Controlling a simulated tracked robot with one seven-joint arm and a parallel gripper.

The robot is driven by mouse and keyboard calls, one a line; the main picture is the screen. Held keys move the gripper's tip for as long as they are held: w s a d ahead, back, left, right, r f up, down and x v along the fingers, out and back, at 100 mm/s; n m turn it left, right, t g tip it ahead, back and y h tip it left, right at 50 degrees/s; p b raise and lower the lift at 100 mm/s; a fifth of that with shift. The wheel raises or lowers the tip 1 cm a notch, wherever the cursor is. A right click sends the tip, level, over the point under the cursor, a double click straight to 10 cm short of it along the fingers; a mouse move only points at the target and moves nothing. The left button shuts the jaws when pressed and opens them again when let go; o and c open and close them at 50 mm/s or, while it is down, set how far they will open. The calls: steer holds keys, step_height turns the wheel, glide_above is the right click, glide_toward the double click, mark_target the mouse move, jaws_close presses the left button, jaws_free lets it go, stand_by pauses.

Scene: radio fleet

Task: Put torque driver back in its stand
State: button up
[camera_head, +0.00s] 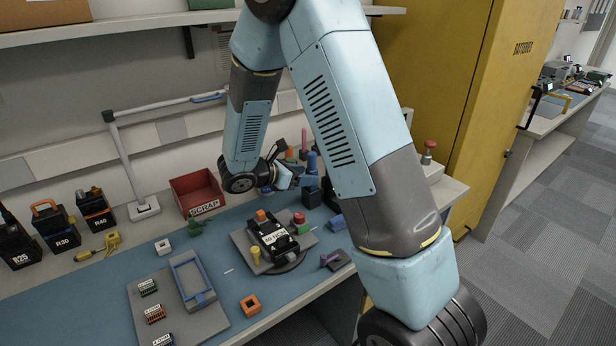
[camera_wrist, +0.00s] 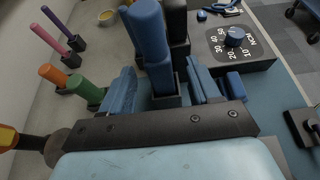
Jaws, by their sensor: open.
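A thick blue-handled driver (camera_wrist: 147,38), which looks like the torque driver, stands in a small black stand (camera_wrist: 166,98) in the wrist view. It leans a little in the picture; I cannot tell whether it is fully seated. My gripper (camera_wrist: 160,86) is open, with one blue finger on each side of the driver and stand. Gaps show between the fingers and the stand. In the head view the blue driver (camera_head: 312,162) rises beside my gripper (camera_head: 290,181), at the back of the bench; my arm hides part of this area.
Other drivers with orange (camera_wrist: 52,74), green (camera_wrist: 84,88), pink and purple handles stand in black holders to the left. A red scrap bin (camera_head: 196,192) stands near my gripper in the head view.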

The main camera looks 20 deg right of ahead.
steer(key=v, duration=0.9)
steer(key=s+d+r+m+g+y, duration=0.4)
steer(key=s+d+r+m+y, duration=0.2)
steer(key=s+d+r+m, duration=0.5)
steer(key=s+a+r+m+t+y, duration=0.1)
steer(key=s+r+m+t+y, duration=0.4)
steer(key=s, duration=0.9)
steer(key=shift+r+m+y, duration=0.9)
steer(key=shift+r+m, duration=0.75)
steer(key=shift+m, duration=1.15)
